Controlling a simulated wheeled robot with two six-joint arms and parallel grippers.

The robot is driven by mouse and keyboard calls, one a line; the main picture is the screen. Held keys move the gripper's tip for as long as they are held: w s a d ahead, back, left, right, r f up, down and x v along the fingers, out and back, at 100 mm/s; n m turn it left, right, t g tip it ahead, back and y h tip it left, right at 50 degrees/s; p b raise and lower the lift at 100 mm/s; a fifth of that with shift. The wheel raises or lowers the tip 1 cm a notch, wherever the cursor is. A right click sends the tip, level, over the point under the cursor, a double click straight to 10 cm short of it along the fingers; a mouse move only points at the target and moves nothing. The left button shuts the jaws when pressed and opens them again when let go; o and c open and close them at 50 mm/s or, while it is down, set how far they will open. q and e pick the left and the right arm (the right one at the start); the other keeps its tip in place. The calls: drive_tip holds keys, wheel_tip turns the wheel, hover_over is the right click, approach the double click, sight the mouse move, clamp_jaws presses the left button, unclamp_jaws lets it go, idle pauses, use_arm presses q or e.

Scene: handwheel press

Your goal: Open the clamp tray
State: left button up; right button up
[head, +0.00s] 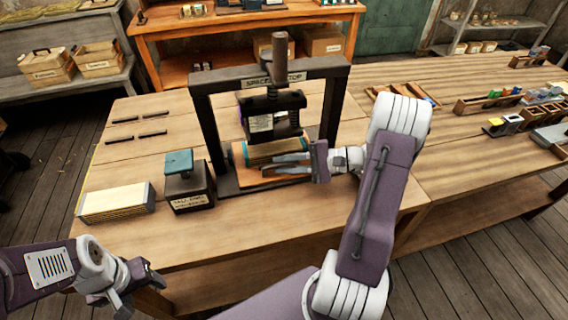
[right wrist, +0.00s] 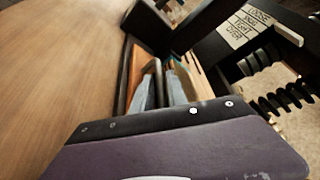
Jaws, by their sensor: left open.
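The press (head: 325,105) stands on the near table, with a dark frame and a black screw plate. At its foot is the clamp tray (head: 245,181), an orange-brown board with a pale layered block (head: 268,150) on it. The tray also shows in the right wrist view (right wrist: 138,64). My right gripper (head: 272,164) reaches in from the right at the tray's front. Its two grey fingers stand a little apart (right wrist: 163,72); whether they hold a part of the tray is unclear. My left gripper (head: 126,296) is open and empty, low in front of the table.
A dark block with a teal top (head: 180,163) stands left of the press. A pale layered stack (head: 116,203) lies further left. Dark strips (head: 138,128) lie behind it. Small trays and boxes (head: 490,103) fill the right table. The table front between is clear.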

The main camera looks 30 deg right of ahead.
clamp_jaws()
idle(0.9)
use_arm(q)
drive_tip(key=shift+s, duration=0.1)
use_arm(e)
drive_tip(key=shift+s, duration=0.1)
idle(0.3)
